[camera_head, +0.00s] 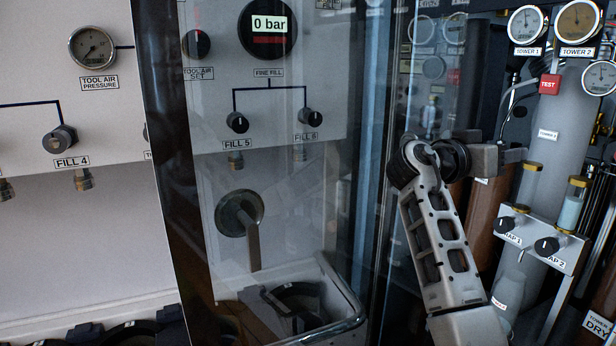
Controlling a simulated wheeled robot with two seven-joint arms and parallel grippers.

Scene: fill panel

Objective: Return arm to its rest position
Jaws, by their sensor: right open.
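My right arm comes up from the bottom right, with a pale, slotted forearm link. My right gripper (503,156) is at the end of the dark wrist, pointing right toward the grey tower column. Its fingers are small here and partly hidden, but the jaws are apart and nothing shows between them. It is to the right of the clear door (290,190) and left of the red TEST button (549,84). My left gripper does not show.
The fill panel (60,200) with the FILL 4 knob (60,139) is on the left. The FILL 5 knob (237,122) shows through the door. A metal rail (345,318) curves at the door's bottom. Tower gauges (526,25) and the TAP 2 knob (546,246) are close on the right.

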